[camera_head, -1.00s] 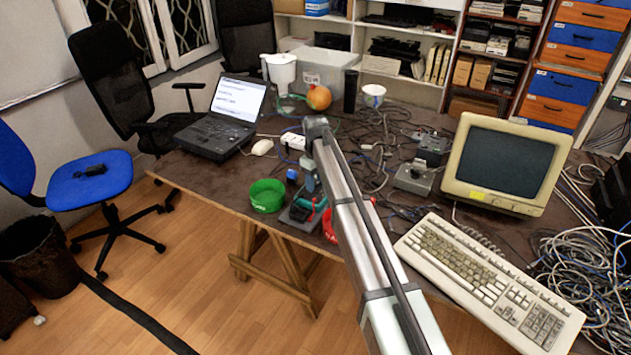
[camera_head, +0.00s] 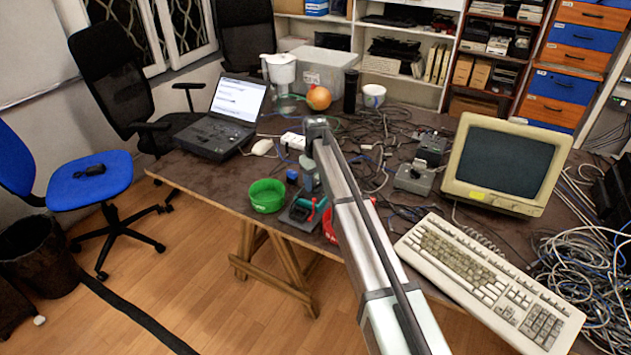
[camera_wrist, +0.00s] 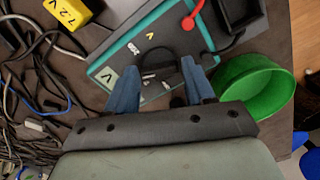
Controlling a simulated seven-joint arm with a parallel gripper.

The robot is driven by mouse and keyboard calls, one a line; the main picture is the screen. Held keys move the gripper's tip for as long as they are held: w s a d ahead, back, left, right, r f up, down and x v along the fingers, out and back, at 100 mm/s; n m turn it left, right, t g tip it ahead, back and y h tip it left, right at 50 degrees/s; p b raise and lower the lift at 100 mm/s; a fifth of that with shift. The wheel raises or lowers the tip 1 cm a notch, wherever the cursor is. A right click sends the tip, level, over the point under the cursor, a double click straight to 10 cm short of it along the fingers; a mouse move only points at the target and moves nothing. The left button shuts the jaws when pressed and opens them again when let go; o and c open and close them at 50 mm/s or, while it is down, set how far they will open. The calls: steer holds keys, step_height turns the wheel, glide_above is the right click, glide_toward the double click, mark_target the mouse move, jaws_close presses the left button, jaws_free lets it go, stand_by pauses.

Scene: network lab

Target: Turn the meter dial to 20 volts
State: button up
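The meter (camera_wrist: 172,36) fills the upper middle of the wrist view, a dark face with a teal border and pale "V" labels. A black rounded part, likely its dial (camera_wrist: 162,64), shows between my fingertips and is partly hidden. My gripper (camera_wrist: 160,82) has two blue fingers spread apart over the meter's near part, one on either side of this black part. I cannot tell whether they touch it. In the head view the meter (camera_head: 297,217) lies at the table's front edge, partly under my gripper (camera_head: 309,187). The dial setting is not readable.
A green bowl (camera_wrist: 254,88) stands right beside the meter. A red plug (camera_wrist: 190,20) with a lead sits on the meter's upper part. A yellow block (camera_wrist: 68,14) marked 7.2 V and many loose cables (camera_wrist: 28,75) lie to the left.

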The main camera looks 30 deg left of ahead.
steer(key=shift+o, duration=1.4)
step_height(320, 180, up, 14)
steer(key=shift+f, duration=0.1)
